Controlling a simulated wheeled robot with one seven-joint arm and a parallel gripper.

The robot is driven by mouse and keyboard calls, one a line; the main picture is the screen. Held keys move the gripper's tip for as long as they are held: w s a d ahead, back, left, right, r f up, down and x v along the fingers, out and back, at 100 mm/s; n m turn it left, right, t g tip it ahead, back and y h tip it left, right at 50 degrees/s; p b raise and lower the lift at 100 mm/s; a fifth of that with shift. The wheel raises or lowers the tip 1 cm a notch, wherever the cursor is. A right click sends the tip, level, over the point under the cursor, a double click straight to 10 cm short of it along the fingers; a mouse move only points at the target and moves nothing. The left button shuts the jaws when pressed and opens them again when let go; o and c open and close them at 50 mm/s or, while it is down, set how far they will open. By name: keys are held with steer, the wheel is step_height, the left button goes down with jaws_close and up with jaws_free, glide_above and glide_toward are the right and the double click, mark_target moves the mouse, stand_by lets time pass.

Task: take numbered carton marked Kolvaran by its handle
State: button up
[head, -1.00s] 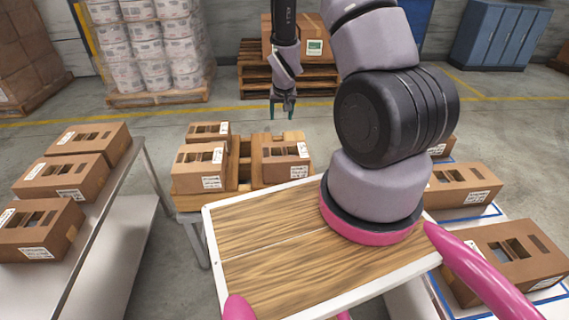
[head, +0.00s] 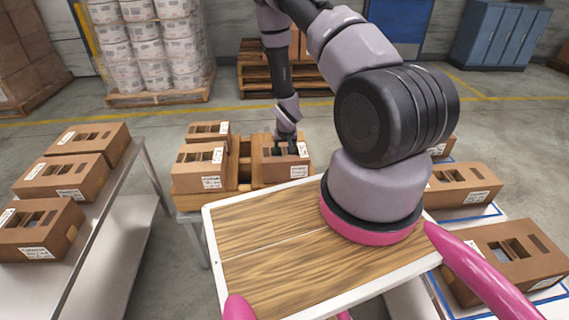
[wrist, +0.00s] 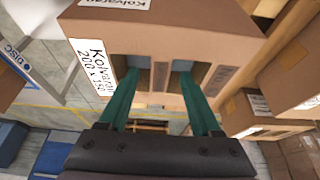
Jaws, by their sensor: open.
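The carton marked Kolvaran (wrist: 215,38) fills the upper middle of the wrist view, its printed label (wrist: 91,68) left of two openings. A cardboard strip (wrist: 160,76), which looks like its handle, stands between the openings. My gripper (wrist: 157,73) is open, its teal fingers one on either side of this strip, with their tips at the openings. Whether they touch the strip I cannot tell. In the head view my gripper (head: 285,147) is down at the top of the right-hand carton (head: 281,171) on the wooden stand, and its fingertips are hidden.
Two more cartons (head: 199,170) stand left on the wooden stand (head: 244,185). Several cartons sit on a left table (head: 113,190) and on the right, partly behind my arm. Neighbouring cartons (wrist: 255,112) show at the right of the wrist view. Loaded pallets stand behind.

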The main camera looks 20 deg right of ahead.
steer(key=x, duration=0.2)
steer(key=shift+w+f, duration=0.1)
steer(key=shift+f, duration=0.15)
jaws_close()
stand_by(1.2)
